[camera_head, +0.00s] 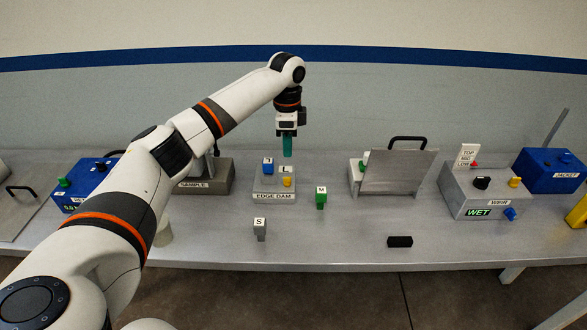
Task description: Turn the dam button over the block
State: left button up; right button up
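The edge dam block (273,197) is a grey block labelled EDGE DAM, left of centre on the bench. A yellow button (287,182) sits at its top right front. A blue lettered piece (268,166) and a pale piece marked L (286,170) stand on it. My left gripper (287,147) points straight down above and behind the block, apart from the button. A narrow teal upright part forms its lower end; I cannot tell whether this is its fingers or a held piece. No gap between fingers shows. My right gripper is out of view.
A green M block (321,198), a grey S block (260,229) and a black bar (399,242) are on the bench. The sample box (207,177) is left, partly behind my arm. A tilted plate (396,171) and the weir box (482,190) are right.

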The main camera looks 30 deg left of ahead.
aim_at(287, 181)
pick_arm(q)
jog(key=f, duration=0.2)
jog(key=s+f, duration=0.1)
jog(key=f, duration=0.2)
jog(key=shift+s+p, duration=0.15)
jog(key=shift+p, duration=0.25)
jog(key=f, duration=0.3)
jog(key=shift+w+f, duration=0.1)
jog(key=shift+w, duration=0.25)
jog(key=shift+f, duration=1.2)
jog(key=shift+c, duration=2.2)
grip_shut()
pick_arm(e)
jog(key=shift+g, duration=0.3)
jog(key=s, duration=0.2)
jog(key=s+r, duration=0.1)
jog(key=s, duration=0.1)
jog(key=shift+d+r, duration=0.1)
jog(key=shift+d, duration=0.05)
